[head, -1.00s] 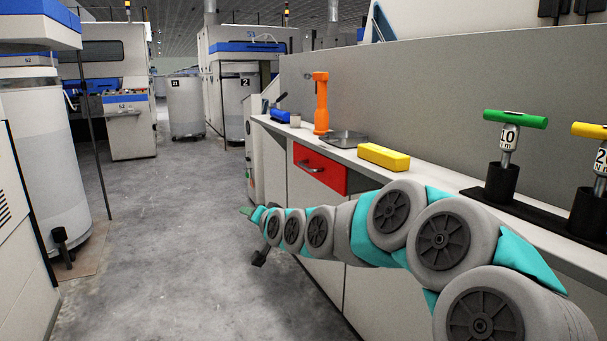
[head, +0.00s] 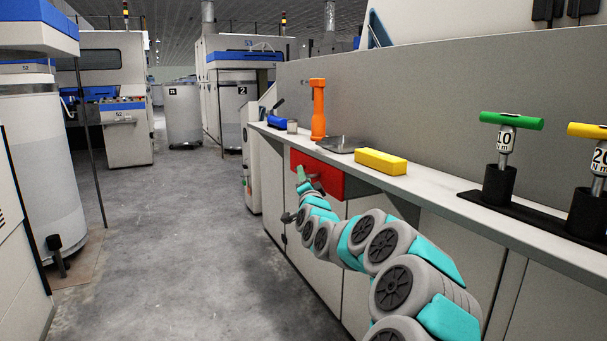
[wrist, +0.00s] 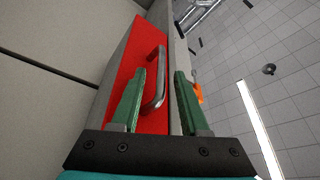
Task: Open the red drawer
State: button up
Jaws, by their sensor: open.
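The red drawer (head: 331,180) is set under the edge of the long counter; I cannot clearly tell whether it stands out at all. Its metal bar handle (wrist: 157,80) runs nearly upright in the wrist view on the red front (wrist: 130,75). My gripper (head: 303,181) is in front of the drawer and partly hides the handle in the head view. In the wrist view, my gripper (wrist: 161,72) is open, with the green fingers on either side of the handle. The handle appears closer to the left finger; contact cannot be told.
On the counter (head: 430,188) stand an orange tool (head: 318,108), a grey tray (head: 342,145), a yellow block (head: 381,162) and a blue item (head: 277,121). Torque tools with green (head: 511,120) and yellow handles stand at right. The floor (head: 190,240) to the left is clear.

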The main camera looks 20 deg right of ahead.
jog(key=shift+x, duration=1.3)
jog(key=shift+r, duration=0.1)
grip_shut()
dwell(0.5)
